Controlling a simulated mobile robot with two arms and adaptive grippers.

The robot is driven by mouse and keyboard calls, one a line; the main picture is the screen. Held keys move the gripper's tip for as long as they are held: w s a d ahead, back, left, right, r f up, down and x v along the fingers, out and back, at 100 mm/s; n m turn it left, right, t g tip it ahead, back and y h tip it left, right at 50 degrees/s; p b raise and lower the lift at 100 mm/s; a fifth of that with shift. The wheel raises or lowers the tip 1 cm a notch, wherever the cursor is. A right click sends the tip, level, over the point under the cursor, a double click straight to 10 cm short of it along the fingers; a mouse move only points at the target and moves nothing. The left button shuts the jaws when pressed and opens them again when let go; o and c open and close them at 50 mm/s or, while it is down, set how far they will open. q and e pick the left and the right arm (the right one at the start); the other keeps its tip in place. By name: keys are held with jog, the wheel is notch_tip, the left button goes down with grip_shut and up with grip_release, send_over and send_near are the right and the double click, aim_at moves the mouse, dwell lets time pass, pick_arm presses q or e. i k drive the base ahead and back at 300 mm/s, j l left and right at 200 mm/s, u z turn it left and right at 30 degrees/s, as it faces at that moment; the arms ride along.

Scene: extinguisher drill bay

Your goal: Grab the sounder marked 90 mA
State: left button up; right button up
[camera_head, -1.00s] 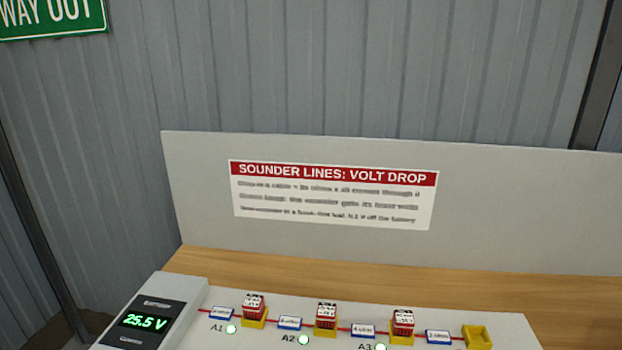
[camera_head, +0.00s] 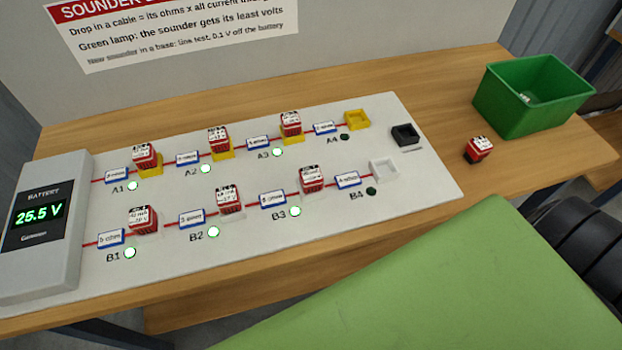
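Red sounders with white labels stand on the board: A1 (camera_head: 144,155), A2 (camera_head: 218,139) and A3 (camera_head: 291,123) at yellow bases, B1 (camera_head: 143,219), B2 (camera_head: 229,199) and B3 (camera_head: 312,178) in the front row. The mA figures are too small to read, so I cannot tell which is marked 90 mA. Neither gripper is in view.
The yellow base at A4 (camera_head: 357,120), the white base at B4 (camera_head: 383,169) and a black socket (camera_head: 405,134) are empty. The battery box (camera_head: 42,222) reads 25.5 V. A green bin (camera_head: 534,98) holds something small and pale. Bare wood surrounds the loose sounder.

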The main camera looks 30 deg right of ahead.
aim_at(311, 179)
jog(key=l+z, duration=0.35)
jog(key=l, duration=1.05)
